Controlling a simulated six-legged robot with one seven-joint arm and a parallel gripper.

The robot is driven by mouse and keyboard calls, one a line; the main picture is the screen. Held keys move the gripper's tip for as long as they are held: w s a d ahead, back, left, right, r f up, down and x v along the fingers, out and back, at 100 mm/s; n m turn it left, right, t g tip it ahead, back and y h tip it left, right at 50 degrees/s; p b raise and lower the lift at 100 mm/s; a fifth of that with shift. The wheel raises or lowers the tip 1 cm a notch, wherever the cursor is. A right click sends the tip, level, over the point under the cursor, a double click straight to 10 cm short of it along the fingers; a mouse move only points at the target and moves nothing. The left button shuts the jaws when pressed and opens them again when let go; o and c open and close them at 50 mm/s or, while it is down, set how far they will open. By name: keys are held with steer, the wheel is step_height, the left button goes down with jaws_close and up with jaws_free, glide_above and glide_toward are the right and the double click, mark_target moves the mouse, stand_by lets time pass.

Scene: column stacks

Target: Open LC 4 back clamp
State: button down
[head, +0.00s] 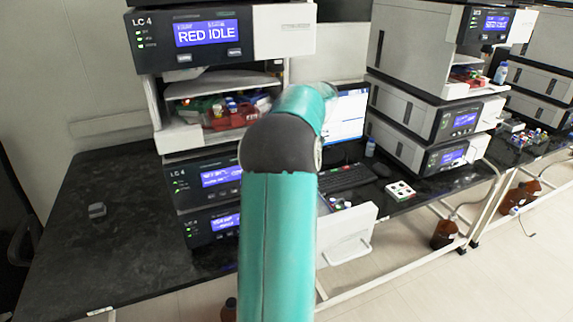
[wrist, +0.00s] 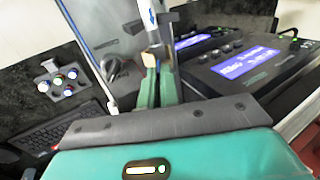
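The LC 4 stack (head: 190,75) stands at the left in the head view, its top display reading "RED IDLE". Lower LC 4 modules (head: 215,180) sit beneath an open shelf. My teal arm crosses the middle and hides part of the stack; my gripper is not visible there. In the wrist view, my gripper's green fingers (wrist: 158,88) are close together, with a narrow gap. A tan piece and a slim blue-and-white part (wrist: 153,20) show just beyond their tips. A black knob-like part (wrist: 113,69) is left of the fingers. I cannot make out which part is the back clamp.
A white panel (head: 348,233) juts out low at the front, right of my arm. A keyboard (head: 345,178), a monitor (head: 349,115) and a white vial tray (head: 400,190) are on the bench. Another instrument stack (head: 425,50) stands at right. The bench's left side is mostly clear.

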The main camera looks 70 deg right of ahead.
steer(key=shift+s+d+f+t+y, duration=0.3)
steer(key=shift+s+f+t+y, duration=0.05)
steer(key=shift+t+y, duration=0.35)
steer(key=shift+s+d+f+t+y, duration=0.3)
steer(key=shift+t+y, duration=0.4)
steer(key=c, duration=1.6)
jaws_free()
steer(key=shift+r, duration=0.1)
